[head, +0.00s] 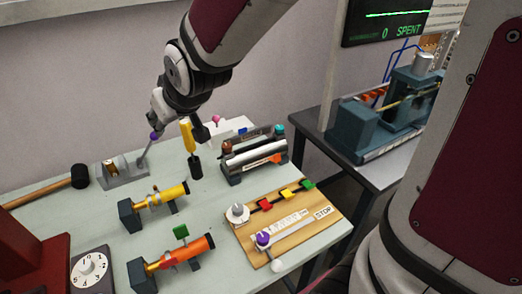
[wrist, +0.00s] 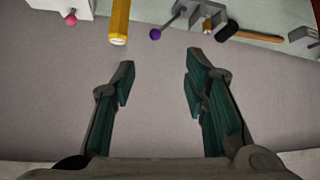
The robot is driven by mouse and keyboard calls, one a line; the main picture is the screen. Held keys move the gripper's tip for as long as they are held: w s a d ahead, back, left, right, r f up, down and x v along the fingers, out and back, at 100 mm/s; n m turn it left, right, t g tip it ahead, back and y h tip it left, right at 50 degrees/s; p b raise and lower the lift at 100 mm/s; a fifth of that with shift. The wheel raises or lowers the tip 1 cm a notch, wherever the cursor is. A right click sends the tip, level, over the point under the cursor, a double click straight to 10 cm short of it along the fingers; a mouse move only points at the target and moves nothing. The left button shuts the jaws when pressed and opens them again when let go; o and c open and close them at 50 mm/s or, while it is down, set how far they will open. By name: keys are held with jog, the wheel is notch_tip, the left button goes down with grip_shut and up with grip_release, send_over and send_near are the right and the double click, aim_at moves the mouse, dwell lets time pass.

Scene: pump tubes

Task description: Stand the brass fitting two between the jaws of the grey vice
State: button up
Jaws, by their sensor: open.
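The grey vice (head: 126,180) stands at the back left of the table, its lever tipped with a purple ball (head: 154,135). It also shows at the top of the wrist view (wrist: 188,14). A small brass-coloured piece (head: 116,166) sits at the vice, also in the wrist view (wrist: 207,25); I cannot tell whether it is fitting two or how it is seated. My gripper (wrist: 158,82) is open and empty, its two fingers apart over plain grey background. In the head view, my gripper (head: 157,110) hangs above the table's back edge, near the vice; its fingertips are unclear.
A yellow tube (head: 187,136) stands upright right of the vice. A mallet (head: 80,176) lies left. Yellow (head: 166,196) and orange (head: 187,250) pump tubes lie in front. A wooden board (head: 330,230) and a tube rack (head: 233,176) are to the right. The wall is close behind.

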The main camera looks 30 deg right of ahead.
jog(key=s+d+r+m+g, duration=0.1)
jog(key=s+d, duration=0.3)
jog(key=s, duration=0.8)
jog(key=s+d+r+m+g+h, duration=0.1)
jog(key=s+d+r+g, duration=0.1)
jog(key=s, duration=1.1)
jog(key=d+g, duration=0.1)
jog(key=d, duration=0.1)
jog(key=shift+s+d+r+m+h, duration=0.15)
jog(key=shift+s+d+m+h, duration=0.15)
jog(key=shift+d, duration=0.1)
jog(key=shift+o, duration=0.5)
